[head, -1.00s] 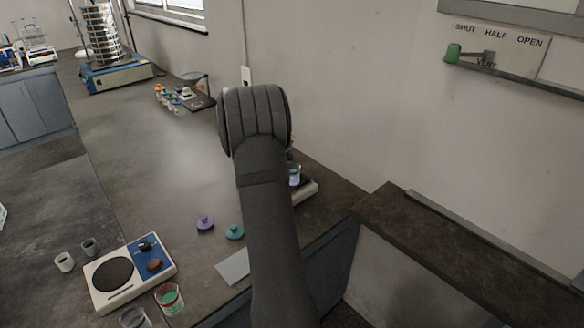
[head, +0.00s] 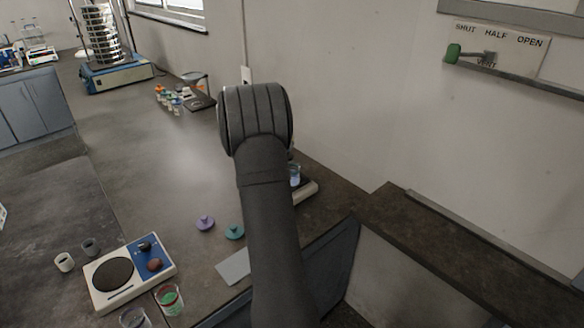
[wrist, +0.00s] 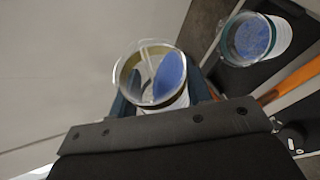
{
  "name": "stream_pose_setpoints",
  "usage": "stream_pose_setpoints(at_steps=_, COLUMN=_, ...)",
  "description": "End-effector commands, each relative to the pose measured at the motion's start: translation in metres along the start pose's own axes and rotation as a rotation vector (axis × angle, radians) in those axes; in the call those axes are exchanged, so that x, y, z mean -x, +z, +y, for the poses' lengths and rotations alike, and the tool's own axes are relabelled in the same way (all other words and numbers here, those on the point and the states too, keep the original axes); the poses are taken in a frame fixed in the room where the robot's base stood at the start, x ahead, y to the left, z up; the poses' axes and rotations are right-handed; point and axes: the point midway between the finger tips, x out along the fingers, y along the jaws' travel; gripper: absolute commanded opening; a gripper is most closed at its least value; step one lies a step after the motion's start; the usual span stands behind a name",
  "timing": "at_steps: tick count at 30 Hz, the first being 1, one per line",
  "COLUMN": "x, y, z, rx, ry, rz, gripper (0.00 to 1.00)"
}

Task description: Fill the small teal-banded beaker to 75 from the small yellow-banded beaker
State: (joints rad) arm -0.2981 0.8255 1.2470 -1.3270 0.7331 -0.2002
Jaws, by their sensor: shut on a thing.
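In the wrist view my gripper (wrist: 160,98) is shut on a clear glass beaker (wrist: 128,75) with a yellowish band, which I take to be the yellow-banded one. It looks tilted, and blue contents show on one side inside it. A second clear beaker (wrist: 284,40) with a teal band stands apart from it at the upper right, on a dark surface, with blue contents inside. In the head view my arm hides the gripper and the held beaker. A beaker with blue contents (head: 295,175) shows just right of my arm. No fill marks are readable.
The beaker right of my arm stands by a pale device (head: 306,191) at the bench edge. A hotplate (head: 110,300), purple lid (head: 205,223), teal lid (head: 234,232) and red-green beaker (head: 169,299) are at the front.

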Motion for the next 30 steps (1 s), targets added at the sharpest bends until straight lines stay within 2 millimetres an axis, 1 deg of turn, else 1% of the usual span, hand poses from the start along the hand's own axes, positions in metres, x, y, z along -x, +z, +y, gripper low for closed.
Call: stream_pose_setpoints(at_steps=30, x=0.0011, y=0.0022, z=0.0022, rx=-0.051, ry=0.021, rz=0.022, gripper=0.20)
